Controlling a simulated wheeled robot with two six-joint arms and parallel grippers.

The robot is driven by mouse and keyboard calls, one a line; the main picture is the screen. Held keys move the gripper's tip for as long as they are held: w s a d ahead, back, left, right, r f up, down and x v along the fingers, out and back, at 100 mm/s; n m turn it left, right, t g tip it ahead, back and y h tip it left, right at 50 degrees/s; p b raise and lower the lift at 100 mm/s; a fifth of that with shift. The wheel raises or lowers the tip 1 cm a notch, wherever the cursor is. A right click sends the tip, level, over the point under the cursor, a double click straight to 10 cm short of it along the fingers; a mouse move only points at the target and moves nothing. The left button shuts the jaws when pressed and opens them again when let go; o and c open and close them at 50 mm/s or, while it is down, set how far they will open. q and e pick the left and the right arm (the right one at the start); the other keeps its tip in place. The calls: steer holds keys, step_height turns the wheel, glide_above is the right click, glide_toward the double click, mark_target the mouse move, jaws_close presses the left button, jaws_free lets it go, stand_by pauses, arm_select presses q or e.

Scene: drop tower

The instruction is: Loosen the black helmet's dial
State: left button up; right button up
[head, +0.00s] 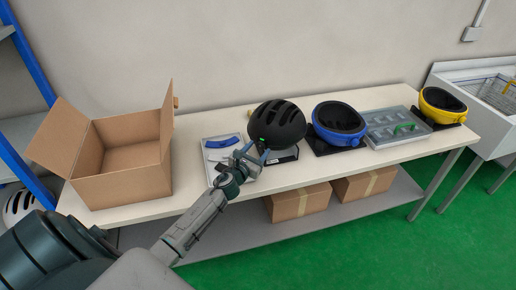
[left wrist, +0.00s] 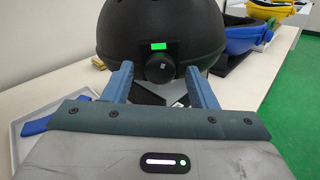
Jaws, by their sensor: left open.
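The black helmet (head: 277,122) sits upright on a dark stand on the table, left of a blue helmet. In the left wrist view the helmet (left wrist: 160,25) fills the top middle, and its round black dial (left wrist: 159,69) faces me below a small green label (left wrist: 158,46). My left gripper (head: 258,157) is at the helmet's near side. In the left wrist view its two blue fingers (left wrist: 160,82) are open, one on each side of the dial, with gaps between them and it. My right gripper is not in view.
An open cardboard box (head: 122,185) stands at the left. A tray with a blue item (head: 222,142) lies beside my gripper. The blue helmet (head: 339,123), a grey case (head: 391,138) and a yellow helmet (head: 442,105) stand to the right. A sink (head: 481,77) is at far right.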

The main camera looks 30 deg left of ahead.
arm_select(q)
steer(key=shift+w, duration=0.35)
steer(key=shift+c, duration=0.4)
steer(key=c, duration=0.7)
steer(key=shift+c, duration=1)
